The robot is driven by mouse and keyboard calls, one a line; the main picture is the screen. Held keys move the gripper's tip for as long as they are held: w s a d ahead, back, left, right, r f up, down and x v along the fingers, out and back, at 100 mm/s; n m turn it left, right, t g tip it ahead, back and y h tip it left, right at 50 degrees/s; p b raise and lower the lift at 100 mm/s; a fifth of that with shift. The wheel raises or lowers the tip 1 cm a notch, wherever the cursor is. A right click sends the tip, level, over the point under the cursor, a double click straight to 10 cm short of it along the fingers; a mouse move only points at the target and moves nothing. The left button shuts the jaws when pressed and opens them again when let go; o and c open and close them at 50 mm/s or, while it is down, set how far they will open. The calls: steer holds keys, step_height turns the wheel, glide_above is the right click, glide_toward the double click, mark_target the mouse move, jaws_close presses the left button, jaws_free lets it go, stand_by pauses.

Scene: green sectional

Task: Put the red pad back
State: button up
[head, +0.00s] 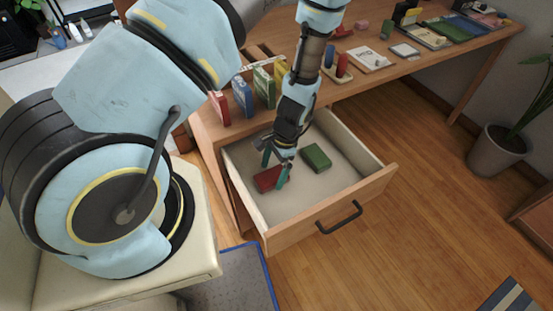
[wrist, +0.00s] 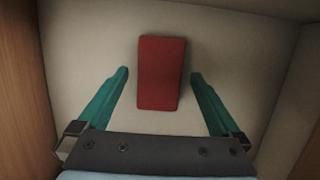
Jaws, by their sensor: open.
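The red pad (head: 267,179) lies flat on the floor of the open drawer (head: 328,193), toward its left side. In the wrist view the red pad (wrist: 161,72) lies ahead of and between my two green fingers. My gripper (head: 275,170) is open and empty, reaching down into the drawer over the pad. In the wrist view my gripper (wrist: 160,85) has a finger on each side of the pad, with a gap on both sides. Whether the fingertips touch the drawer floor cannot be told.
A green block (head: 316,158) lies in the drawer right of the pad. The drawer front has a dark handle (head: 339,217). Upright books (head: 243,97) stand on the desk (head: 433,66) above the drawer's back. A plant pot (head: 498,152) stands at right.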

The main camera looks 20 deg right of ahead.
steer(key=b+v, duration=0.2)
steer(key=v, duration=0.9)
steer(key=shift+r, duration=0.25)
steer(key=shift+s, duration=0.1)
